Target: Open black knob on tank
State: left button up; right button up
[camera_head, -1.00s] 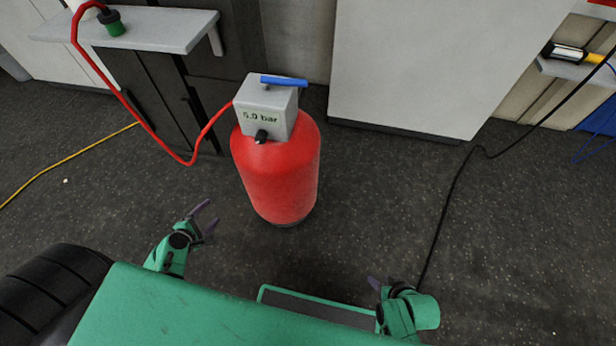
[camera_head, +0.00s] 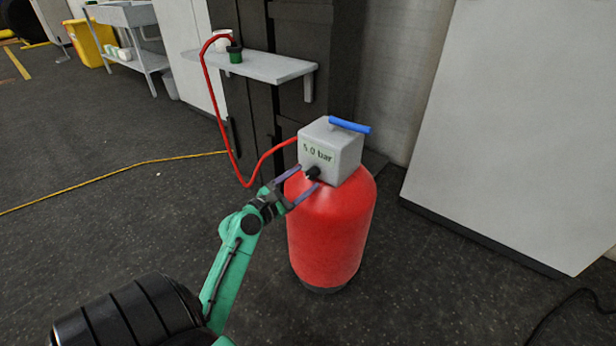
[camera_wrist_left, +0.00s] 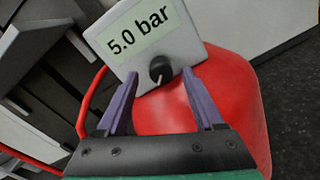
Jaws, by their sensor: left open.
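The red tank (camera_head: 330,230) stands upright on the floor, with a grey box (camera_head: 338,150) on top reading "5.0 bar". The black knob (camera_head: 312,173) sits low on the front face of the box; in the left wrist view the knob (camera_wrist_left: 160,69) has a light pointer mark aimed downward. My left gripper (camera_head: 309,177) is open, its two purple fingers reaching toward the box on either side of the knob. In the left wrist view the knob is ahead of and between the fingertips (camera_wrist_left: 160,74); I cannot tell whether they touch it. My right gripper is out of view.
A blue handle (camera_head: 349,125) sits on top of the box. A red hose (camera_head: 232,150) runs from the box to a green fitting (camera_head: 234,54) on a grey shelf (camera_head: 270,66). A large pale panel (camera_head: 510,130) stands right. A yellow cable (camera_head: 120,177) lies on open floor at left.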

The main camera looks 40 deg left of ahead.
pick_arm(q)
jog(key=shift+w, duration=1.05)
jog(key=shift+c, duration=0.3)
grip_shut()
